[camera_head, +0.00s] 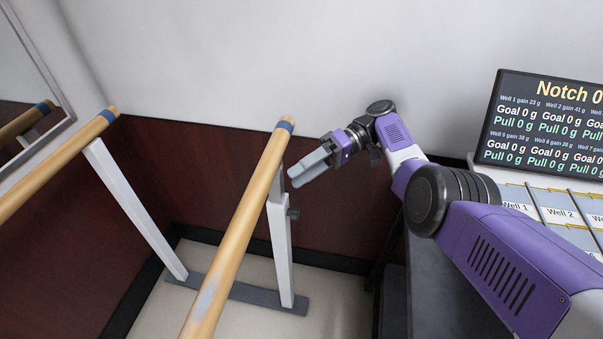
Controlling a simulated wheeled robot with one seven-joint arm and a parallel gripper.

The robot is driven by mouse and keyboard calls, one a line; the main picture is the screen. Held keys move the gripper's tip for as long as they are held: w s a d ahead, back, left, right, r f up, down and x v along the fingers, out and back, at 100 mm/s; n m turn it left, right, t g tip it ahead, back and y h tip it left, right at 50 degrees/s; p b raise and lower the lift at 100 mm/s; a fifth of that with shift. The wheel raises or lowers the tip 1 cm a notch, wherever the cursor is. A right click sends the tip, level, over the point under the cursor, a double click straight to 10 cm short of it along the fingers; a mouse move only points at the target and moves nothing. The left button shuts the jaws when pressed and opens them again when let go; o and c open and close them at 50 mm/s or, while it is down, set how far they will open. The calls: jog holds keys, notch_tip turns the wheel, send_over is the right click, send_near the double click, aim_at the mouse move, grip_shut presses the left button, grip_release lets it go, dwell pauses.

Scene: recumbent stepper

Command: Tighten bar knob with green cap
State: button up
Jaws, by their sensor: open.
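Two parallel wooden bars stand on white posts, the right bar (243,220) and the left bar (55,168). Each has a blue band near its far end. A small dark knob (293,214) sticks out from the right side of the right bar's post (281,250). No green cap shows on it, and its details are too small to tell. My gripper (294,178) is open and empty, its grey fingers pointing left. In the picture, it is just above the knob and right of the upper post. The depth gap between them cannot be told.
A dark red panelled wall (215,155) stands close behind the bars. A grey floor plate (240,290) joins the posts. A screen (545,125) and a bench with labelled wells (560,215) are at the right. A mirror hangs at the left.

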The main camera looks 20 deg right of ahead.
notch_tip(320, 180, up, 6)
jog(key=p, duration=0.4)
jog(key=shift+r+p, duration=0.15)
jog(key=shift+p, duration=0.2)
jog(key=shift+r, duration=0.1)
